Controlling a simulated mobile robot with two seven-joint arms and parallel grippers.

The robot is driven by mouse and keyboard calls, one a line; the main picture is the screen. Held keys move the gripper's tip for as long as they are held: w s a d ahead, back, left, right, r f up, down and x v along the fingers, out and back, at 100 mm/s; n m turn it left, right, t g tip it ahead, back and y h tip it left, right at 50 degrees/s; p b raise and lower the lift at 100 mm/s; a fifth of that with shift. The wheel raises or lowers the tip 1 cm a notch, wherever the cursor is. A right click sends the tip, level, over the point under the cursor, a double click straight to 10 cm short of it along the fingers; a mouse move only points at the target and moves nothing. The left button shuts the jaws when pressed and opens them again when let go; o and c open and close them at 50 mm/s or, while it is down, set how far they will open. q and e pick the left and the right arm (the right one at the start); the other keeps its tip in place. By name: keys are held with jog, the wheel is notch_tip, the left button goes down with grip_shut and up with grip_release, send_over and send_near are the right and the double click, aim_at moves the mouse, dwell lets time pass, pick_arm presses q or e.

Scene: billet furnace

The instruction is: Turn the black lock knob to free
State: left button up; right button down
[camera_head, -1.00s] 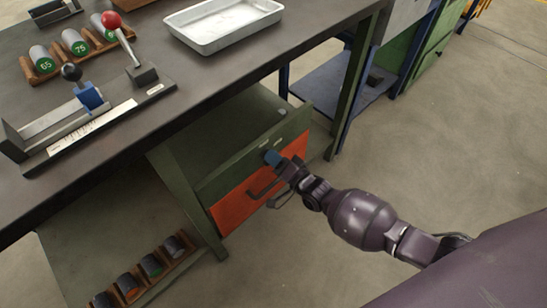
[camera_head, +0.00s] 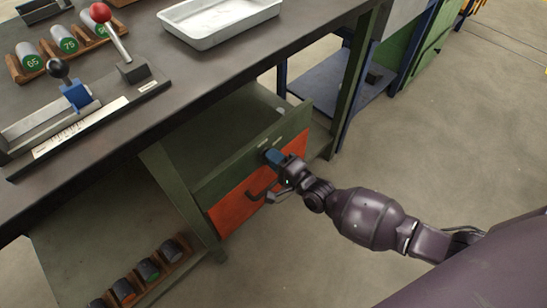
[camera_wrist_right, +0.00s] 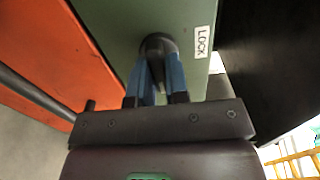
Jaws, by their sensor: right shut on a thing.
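The black lock knob (camera_wrist_right: 155,45) is on the green cabinet front, beside a white label reading LOCK (camera_wrist_right: 202,42) in the right wrist view. My right gripper (camera_wrist_right: 160,72) has its blue fingers shut on the knob; in the head view the gripper (camera_head: 273,156) is at the upper part of the cabinet front and hides the knob. The knob's pointer direction is hard to tell. The orange drawer front (camera_head: 234,211) with its dark bar handle (camera_head: 262,185) lies just below. My left gripper is not in view.
The dark workbench top (camera_head: 130,62) is above the cabinet. It carries a white tray (camera_head: 212,38), a red-knobbed lever (camera_head: 101,13), a slide fixture with a blue block (camera_head: 76,95) and numbered cylinders. A rack of cylinders (camera_head: 150,272) is low on the left. Floor at right is clear.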

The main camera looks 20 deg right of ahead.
dwell(0.3)
jog(key=c, duration=1.1)
grip_release()
jog(key=shift+s, duration=0.15)
pick_arm(q)
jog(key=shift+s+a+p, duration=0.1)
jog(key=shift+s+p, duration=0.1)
jog(key=shift+p, duration=0.7)
pick_arm(e)
jog(key=v, duration=1)
jog(key=shift+s+d, duration=0.15)
jog(key=shift+s, duration=0.1)
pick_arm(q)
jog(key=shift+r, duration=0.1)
